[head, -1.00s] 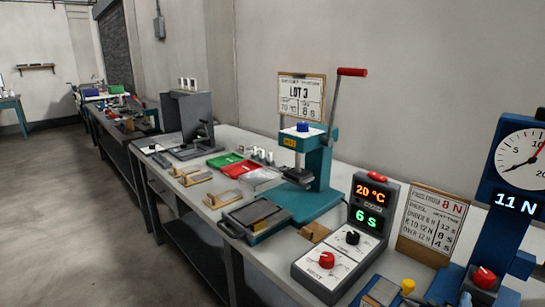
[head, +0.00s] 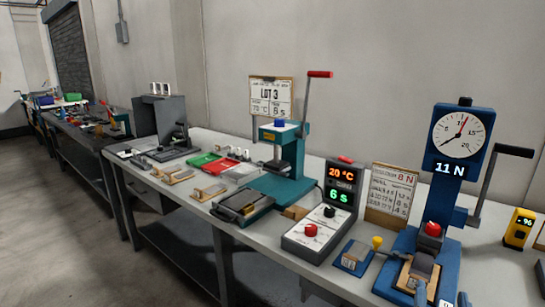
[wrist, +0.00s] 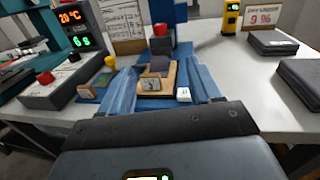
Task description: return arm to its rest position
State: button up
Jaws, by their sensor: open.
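My gripper (wrist: 163,78) shows in the wrist view, with its two blue-grey fingers spread apart and nothing between their tips that they touch. Beyond and between the fingers is the base of the blue force tester, with a wooden block (wrist: 152,84) marked 3 on it. In the head view the blue tester (head: 456,140) stands at the right with a round dial and a display of 11 N. My arm is not clearly visible in the head view.
A control box (head: 322,228) reads 20 °C and 6 s. Left of it stand a teal press (head: 290,165) and red and green trays. A yellow meter (head: 518,228) is at the right. Dark pads (wrist: 272,42) lie on the bench at the wrist view's right. Floor at left is clear.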

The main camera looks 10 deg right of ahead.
jog(key=s+a+m+y, duration=0.6)
jog(key=s+a+m, duration=0.2)
jog(key=s+m, duration=0.6)
jog(key=s+a+m+t+y, duration=0.1)
jog(key=s+a+m+y, duration=0.5)
jog(key=s+m, duration=0.8)
jog(key=s+a, duration=0.2)
jog(key=shift+s+a, duration=0.15)
jog(key=shift+a, duration=0.25)
